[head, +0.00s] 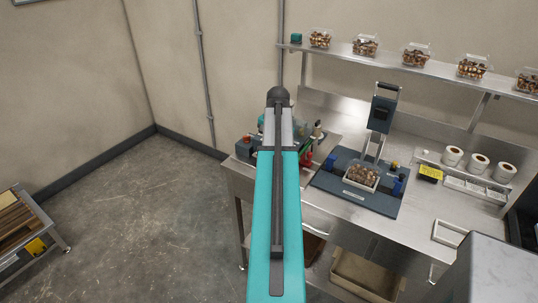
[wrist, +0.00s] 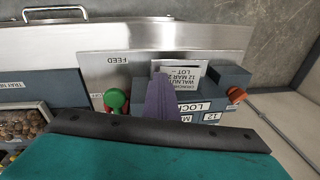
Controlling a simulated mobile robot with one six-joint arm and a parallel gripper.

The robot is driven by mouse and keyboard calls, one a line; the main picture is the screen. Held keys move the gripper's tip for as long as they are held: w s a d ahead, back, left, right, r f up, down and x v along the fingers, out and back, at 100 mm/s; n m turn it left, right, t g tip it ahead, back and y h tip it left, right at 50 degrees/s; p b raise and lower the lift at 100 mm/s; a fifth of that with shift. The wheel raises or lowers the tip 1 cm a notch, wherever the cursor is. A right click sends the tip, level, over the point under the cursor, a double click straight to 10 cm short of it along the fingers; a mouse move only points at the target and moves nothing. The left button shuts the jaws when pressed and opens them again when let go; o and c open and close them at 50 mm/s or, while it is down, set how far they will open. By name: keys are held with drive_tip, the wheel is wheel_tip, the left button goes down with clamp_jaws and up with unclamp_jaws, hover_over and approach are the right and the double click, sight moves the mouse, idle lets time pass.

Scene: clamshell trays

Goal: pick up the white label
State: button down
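The white label (wrist: 184,76) with dark printed text, upside down in the wrist view, stands at a steel plate (wrist: 100,72) marked FEED. My gripper (wrist: 160,80) shows as tapering purple fingers rising from a dark bar. The fingertips overlap the label's left part in the picture. The fingers are seen edge-on, so I cannot tell whether they are apart, closed or touching the label. The label's lower edge is hidden. In the head view my arm covers this area, and I cannot make out the gripper or label there.
In the head view, a press (head: 381,115) with a filled tray (head: 347,181) stands on the steel bench (head: 330,207). White rolls (head: 479,164) stand at right; clamshells line the shelf (head: 400,68).

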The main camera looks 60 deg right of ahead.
drive_tip(key=shift+d+r, duration=0.15)
drive_tip(key=shift+r, duration=0.05)
drive_tip(key=shift+r+p, duration=1.5)
drive_tip(key=shift+r, duration=0.35)
drive_tip(key=s+a, duration=0.9)
drive_tip(key=s, duration=0.1)
drive_tip(key=shift+s+r+p, duration=0.2)
drive_tip(key=shift+s+p, duration=0.05)
drive_tip(key=shift+p, duration=0.2)
drive_tip(key=shift+s+a+b, duration=0.15)
drive_tip(key=shift+a+b, duration=0.05)
drive_tip(key=shift+b, duration=0.6)
drive_tip(key=s+a+b, duration=0.1)
drive_tip(key=b, duration=0.3)
drive_tip(key=shift+r, duration=0.15)
